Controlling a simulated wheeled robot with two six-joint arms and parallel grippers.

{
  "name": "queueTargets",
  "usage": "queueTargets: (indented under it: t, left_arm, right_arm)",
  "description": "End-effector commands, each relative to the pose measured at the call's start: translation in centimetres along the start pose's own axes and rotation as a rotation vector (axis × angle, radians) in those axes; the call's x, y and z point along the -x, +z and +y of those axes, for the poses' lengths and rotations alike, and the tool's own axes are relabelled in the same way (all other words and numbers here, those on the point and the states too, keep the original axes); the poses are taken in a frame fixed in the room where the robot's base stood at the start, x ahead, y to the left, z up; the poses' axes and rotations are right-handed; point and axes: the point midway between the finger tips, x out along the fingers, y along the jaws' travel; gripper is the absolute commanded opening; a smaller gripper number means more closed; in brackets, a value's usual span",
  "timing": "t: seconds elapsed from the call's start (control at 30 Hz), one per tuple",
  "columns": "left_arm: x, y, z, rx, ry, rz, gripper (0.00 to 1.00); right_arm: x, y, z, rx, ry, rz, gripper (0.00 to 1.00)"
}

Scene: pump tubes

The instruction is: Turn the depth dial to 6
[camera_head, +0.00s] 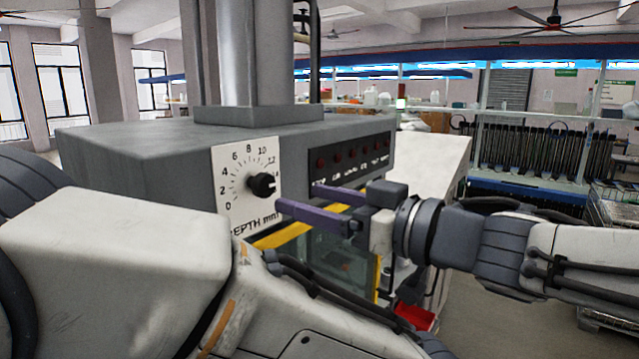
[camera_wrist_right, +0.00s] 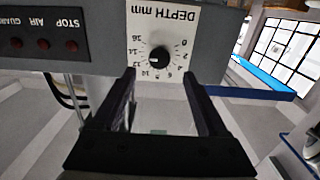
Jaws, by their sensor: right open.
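The depth dial's black knob (camera_head: 262,184) sits on a white scale plate (camera_head: 229,158) on the grey machine's front. Its numbers run from 0 up past 12, with 6 at the upper left. In the right wrist view the knob (camera_wrist_right: 160,57) appears upside down, its small white mark pointing left, roughly toward 12 to 14. The exact reading is unclear. My right gripper (camera_head: 299,197) is open and empty, to the right of the knob and apart from it. In the wrist view its fingers (camera_wrist_right: 159,74) point toward the plate, one either side of the knob. My left gripper is out of view.
A row of red buttons (camera_head: 351,154) lies right of the dial on the grey machine housing (camera_head: 140,150). A yellow-framed clear guard (camera_head: 345,262) is below. My left arm fills the lower left foreground. A red tray (camera_head: 416,317) shows low down.

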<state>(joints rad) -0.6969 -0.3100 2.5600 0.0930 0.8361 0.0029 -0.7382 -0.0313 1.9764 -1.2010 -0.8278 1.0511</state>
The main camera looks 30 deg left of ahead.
Motion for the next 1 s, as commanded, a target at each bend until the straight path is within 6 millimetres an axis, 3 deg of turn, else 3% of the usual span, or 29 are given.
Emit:
queueTargets:
  t: [0.2, 0.4, 0.8, 0.87, 1.0]
  left_arm:
    - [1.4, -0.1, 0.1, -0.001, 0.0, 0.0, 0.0]
    - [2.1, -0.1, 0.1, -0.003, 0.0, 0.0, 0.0]
    - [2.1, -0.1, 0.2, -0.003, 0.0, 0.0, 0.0]
    - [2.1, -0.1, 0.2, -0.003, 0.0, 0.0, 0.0]
    - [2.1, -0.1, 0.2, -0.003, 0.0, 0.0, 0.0]
  right_arm:
    - [-4.3, -0.1, 0.0, -0.003, -0.002, -0.002, 0.76]
    - [-6.9, -0.1, 0.0, 0.0, 0.0, -0.001, 0.76]
    - [-7.8, 0.0, 0.1, 0.0, 0.003, 0.0, 0.76]
    - [-7.8, 0.0, 0.1, 0.0, 0.003, 0.0, 0.57]
    - [-7.8, 0.0, 0.1, 0.0, 0.003, 0.0, 0.03]
